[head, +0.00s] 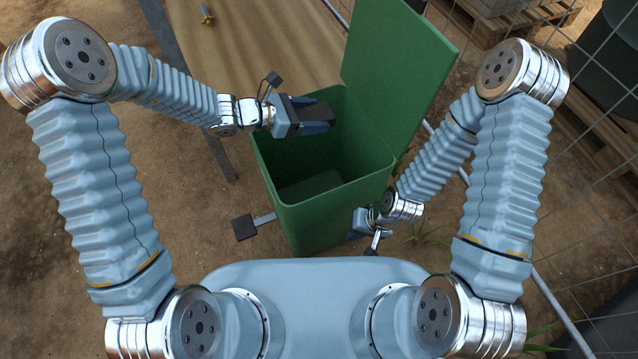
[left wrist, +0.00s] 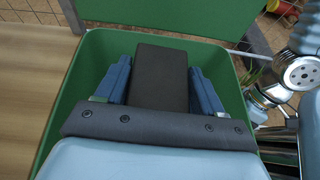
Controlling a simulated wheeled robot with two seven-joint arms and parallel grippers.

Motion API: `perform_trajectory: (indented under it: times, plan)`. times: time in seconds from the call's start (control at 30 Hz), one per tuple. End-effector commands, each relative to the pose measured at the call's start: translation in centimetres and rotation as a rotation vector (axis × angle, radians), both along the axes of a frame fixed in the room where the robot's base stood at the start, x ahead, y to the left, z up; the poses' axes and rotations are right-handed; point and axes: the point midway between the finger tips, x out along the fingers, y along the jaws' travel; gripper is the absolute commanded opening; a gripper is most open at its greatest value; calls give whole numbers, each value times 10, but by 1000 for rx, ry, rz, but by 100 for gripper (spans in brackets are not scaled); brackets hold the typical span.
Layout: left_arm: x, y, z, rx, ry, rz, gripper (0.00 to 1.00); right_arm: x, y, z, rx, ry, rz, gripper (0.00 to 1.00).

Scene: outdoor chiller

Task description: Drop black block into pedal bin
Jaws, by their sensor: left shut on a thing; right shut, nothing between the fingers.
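The black block (left wrist: 160,78) sits between the two blue fingers of my left gripper (left wrist: 158,85) in the left wrist view. In the head view my left gripper (head: 312,122) is shut on the block (head: 312,108) and holds it over the opening of the green pedal bin (head: 335,205), near the bin's far left rim. The bin's lid (head: 400,70) stands open at the back right. The pedal (head: 243,228) sticks out low at the bin's left. My right gripper (head: 368,234) is shut and empty, low beside the bin's front right side.
A wooden table (head: 255,45) stands behind and left of the bin. A small yellow-tipped item (head: 207,14) lies on it. A wire mesh fence (head: 570,130) runs along the right. Pallets (head: 510,20) stand beyond the fence. Bare dirt shows left of the bin.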

Motion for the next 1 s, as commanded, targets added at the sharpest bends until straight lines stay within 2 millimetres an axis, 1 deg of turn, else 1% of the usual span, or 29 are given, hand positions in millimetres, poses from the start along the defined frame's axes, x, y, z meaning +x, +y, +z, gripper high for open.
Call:
perform_trajectory:
  times: [0.03,0.1,0.3,0.4,0.63,0.67,0.7,0.83,0.87,1.0]
  plan:
    - [0,0,-9,0,1,0,31,0,0,-7,0,0,-1,0]
    - [0,0,-19,-2,2,0,31,0,0,-13,-1,0,-1,0]
    - [0,-1,-43,-1,0,-1,31,0,-1,-28,-3,0,-4,0]
    - [0,-1,-47,-1,0,-1,31,0,-1,-31,-3,-1,-6,0]
    - [0,0,-47,-1,0,0,31,0,-2,-30,-4,0,-6,0]
    - [0,0,-47,-1,0,0,69,0,-2,-30,-4,0,-6,0]
    - [0,0,-47,-1,0,0,76,0,-2,-30,-4,0,-6,0]
    - [0,0,-47,-1,0,0,95,0,-2,-30,-4,0,-6,0]
    - [0,0,-47,-1,0,0,98,0,-2,-30,-4,-1,-6,0]
    - [0,0,-47,-1,0,0,98,0,-2,-30,-4,-1,-6,0]
